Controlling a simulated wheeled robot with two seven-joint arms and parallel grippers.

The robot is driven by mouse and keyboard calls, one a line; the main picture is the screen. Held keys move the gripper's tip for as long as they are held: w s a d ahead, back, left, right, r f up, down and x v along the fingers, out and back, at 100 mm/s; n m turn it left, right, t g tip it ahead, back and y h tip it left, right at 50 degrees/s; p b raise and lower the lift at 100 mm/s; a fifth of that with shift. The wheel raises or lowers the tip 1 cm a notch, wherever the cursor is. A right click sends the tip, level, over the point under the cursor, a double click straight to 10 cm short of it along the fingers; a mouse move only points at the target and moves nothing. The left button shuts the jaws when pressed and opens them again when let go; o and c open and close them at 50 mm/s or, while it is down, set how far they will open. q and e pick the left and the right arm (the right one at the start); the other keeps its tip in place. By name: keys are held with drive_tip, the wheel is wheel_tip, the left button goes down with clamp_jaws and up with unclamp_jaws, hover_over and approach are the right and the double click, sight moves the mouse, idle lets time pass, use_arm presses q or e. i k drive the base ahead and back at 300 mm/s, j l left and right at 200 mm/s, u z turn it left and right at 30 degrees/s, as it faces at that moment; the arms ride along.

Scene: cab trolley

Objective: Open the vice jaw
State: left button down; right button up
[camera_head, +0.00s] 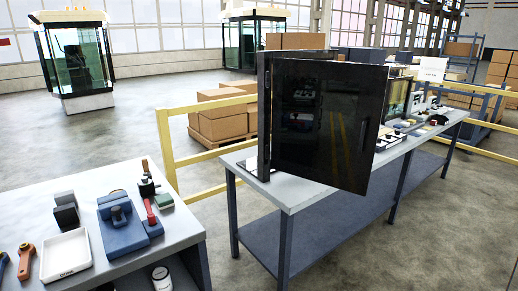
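A blue block-like device (128,228) with a raised grey-blue part and a round knob on top sits on the near left workbench (98,272). It looks like the vice, but I cannot tell for sure. The state of its jaw is too small to make out. A dark grey stepped block (66,212) stands to its left and could also be a vice part. A red-handled tool (151,214) lies against the blue device's right side. Neither of my grippers is in view.
A white tray (66,256) and an orange-handled tool (26,262) lie at the bench's front left. A dark cabinet with an open door (322,125) stands on a second bench (290,195) to the right. A yellow rail (205,150) and boxes (222,118) are behind.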

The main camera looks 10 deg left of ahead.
sight(115, 209)
drive_tip(key=u, duration=1.4)
